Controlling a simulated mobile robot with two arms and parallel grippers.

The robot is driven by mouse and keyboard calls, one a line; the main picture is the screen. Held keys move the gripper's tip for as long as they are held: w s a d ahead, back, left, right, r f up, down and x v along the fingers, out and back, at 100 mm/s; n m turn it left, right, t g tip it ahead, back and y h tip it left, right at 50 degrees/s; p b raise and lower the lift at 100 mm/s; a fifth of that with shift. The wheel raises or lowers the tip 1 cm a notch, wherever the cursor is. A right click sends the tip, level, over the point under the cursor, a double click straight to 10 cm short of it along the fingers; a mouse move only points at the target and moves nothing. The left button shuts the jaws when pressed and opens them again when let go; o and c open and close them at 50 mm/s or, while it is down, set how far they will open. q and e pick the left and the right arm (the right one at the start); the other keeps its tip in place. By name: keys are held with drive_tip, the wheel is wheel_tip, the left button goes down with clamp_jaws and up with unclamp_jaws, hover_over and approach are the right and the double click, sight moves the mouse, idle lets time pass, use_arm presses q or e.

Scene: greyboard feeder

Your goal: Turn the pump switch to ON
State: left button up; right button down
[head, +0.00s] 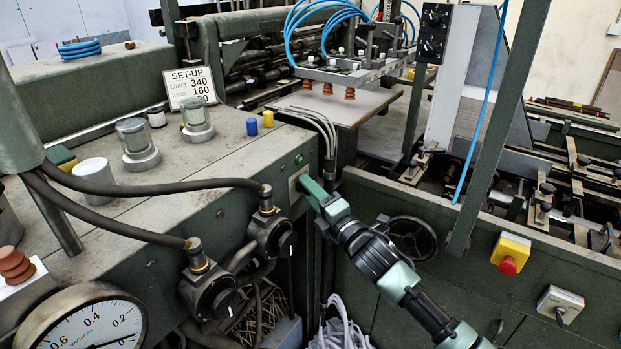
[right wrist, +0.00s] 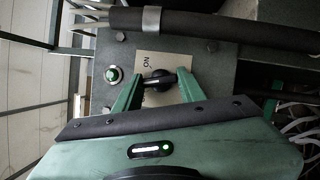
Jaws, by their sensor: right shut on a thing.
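The pump switch is a small black knob (right wrist: 158,79) on a pale plate (right wrist: 149,62) in the right wrist view, with "ON" lettering partly visible on the plate. My right gripper (right wrist: 157,82) is shut on the knob, with one green finger on each side of it. In the head view my right gripper (head: 306,184) reaches the same pale plate (head: 297,182) at the right end of the green cabinet. There the fingers hide the knob. I cannot clearly tell the knob's pointer direction. My left gripper is in neither view.
A green button (right wrist: 113,74) sits beside the plate. A thick black hose (right wrist: 210,22) crosses close by in the wrist view. Two black regulators (head: 272,238) with hoses and a vacuum gauge (head: 85,322) are on the cabinet front. A handwheel (head: 412,238) stands right of the gripper.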

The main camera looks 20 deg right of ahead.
drive_tip(key=shift+d+r+m+g+p, duration=0.1)
drive_tip(key=shift+m+g+p, duration=0.65)
drive_tip(key=shift+m+p, duration=1.35)
drive_tip(key=shift+a+r+m+g+p, duration=0.1)
drive_tip(key=shift+m+g+p, duration=1)
drive_tip(key=shift+p, duration=1.55)
drive_tip(key=shift+d+r+m+g+p, duration=0.1)
drive_tip(key=shift+m+g+p, duration=0.35)
drive_tip(key=shift+m+p, duration=1.75)
drive_tip(key=c, duration=0.8)
unclamp_jaws()
drive_tip(key=shift+c, duration=0.2)
